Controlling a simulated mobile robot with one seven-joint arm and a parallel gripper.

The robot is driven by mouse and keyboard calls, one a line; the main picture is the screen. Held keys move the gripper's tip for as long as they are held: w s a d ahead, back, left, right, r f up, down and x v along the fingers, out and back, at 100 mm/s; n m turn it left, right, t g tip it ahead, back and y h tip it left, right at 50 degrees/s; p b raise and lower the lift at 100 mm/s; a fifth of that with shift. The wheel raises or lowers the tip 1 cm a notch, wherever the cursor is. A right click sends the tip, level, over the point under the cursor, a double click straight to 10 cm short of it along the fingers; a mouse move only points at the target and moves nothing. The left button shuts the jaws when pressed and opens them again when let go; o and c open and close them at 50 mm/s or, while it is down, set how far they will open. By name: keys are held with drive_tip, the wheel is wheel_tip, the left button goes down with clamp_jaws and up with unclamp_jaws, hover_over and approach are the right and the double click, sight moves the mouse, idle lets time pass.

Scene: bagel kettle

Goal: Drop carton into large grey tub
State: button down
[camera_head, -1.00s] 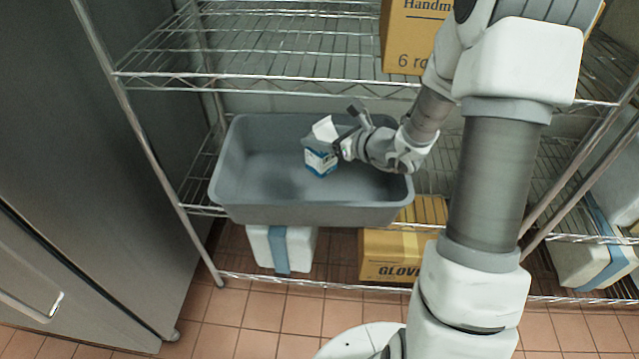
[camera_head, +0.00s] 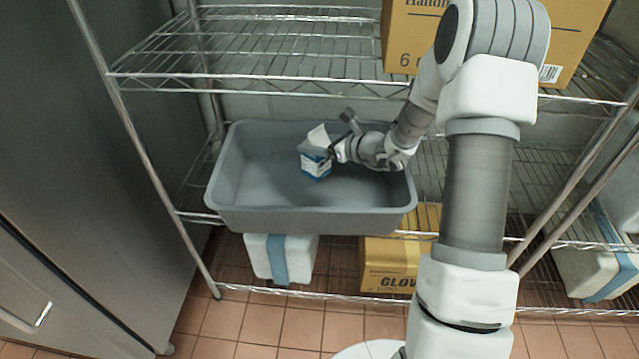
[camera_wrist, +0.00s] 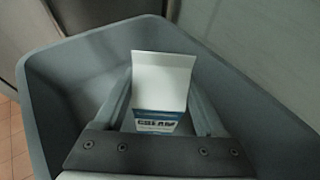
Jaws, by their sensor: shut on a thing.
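The large grey tub (camera_head: 300,219) stands on the middle wire shelf, and its inside looks empty. I cannot tell how far the carton is above the tub floor.
The upper wire shelf (camera_head: 260,48) runs above the tub, with a yellow-brown box (camera_head: 405,40) on it at the right. Below are a white container with a blue band (camera_head: 300,258) and a glove box (camera_head: 385,262). A steel cabinet (camera_head: 80,180) stands at the left.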

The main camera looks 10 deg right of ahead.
drive_tip(key=shift+f, duration=0.4)
drive_tip(key=shift+c, duration=0.3)
unclamp_jaws()
drive_tip(key=shift+o, duration=0.3)
drive_tip(key=p+v, duration=0.4)
drive_tip(key=v, duration=1.3)
drive_tip(key=shift+s+d, duration=0.2)
drive_tip(key=shift+d, duration=0.05)
